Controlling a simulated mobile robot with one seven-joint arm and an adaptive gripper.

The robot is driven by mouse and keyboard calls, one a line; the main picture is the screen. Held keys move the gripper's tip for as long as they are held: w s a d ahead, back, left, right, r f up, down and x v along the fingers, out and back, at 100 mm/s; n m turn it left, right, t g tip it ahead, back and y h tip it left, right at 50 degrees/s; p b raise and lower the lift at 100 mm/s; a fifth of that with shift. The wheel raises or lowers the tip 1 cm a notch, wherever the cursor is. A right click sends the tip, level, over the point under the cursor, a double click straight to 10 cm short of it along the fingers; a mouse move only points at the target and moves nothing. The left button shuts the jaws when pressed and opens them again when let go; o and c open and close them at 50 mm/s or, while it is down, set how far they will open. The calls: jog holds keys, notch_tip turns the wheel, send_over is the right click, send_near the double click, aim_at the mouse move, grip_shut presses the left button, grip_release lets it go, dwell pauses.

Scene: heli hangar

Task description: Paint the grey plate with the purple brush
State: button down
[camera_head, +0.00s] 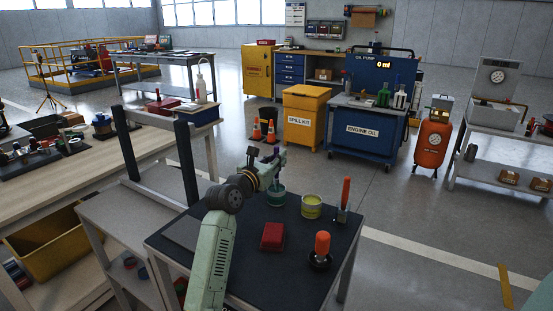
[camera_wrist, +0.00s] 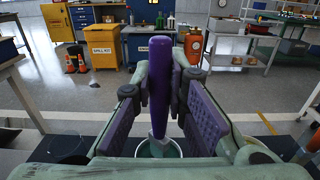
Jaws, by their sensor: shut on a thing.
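My gripper (camera_head: 274,166) is over the far side of the dark-topped table, above a teal pot (camera_head: 276,198). In the wrist view my gripper (camera_wrist: 173,100) is shut on the upright handle of the purple brush (camera_wrist: 161,80). The brush's lower end goes down to the pot (camera_wrist: 146,149), which shows below with a pale rim. The bristles are hidden, and I cannot tell how deep they sit. A flat grey plate (camera_head: 186,231) lies at the table's left side, partly behind my arm.
On the table (camera_head: 300,264) are a yellow pot (camera_head: 312,207), a red block (camera_head: 272,236) and two orange-handled tools, one upright at the far right (camera_head: 345,194) and one nearer (camera_head: 322,246). A shelf unit (camera_head: 128,222) with dark posts stands close on the left.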

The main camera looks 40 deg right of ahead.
aim_at(277, 147)
dwell(0.3)
notch_tip(277, 147, up, 7)
jog(key=p, duration=0.7)
dwell(0.7)
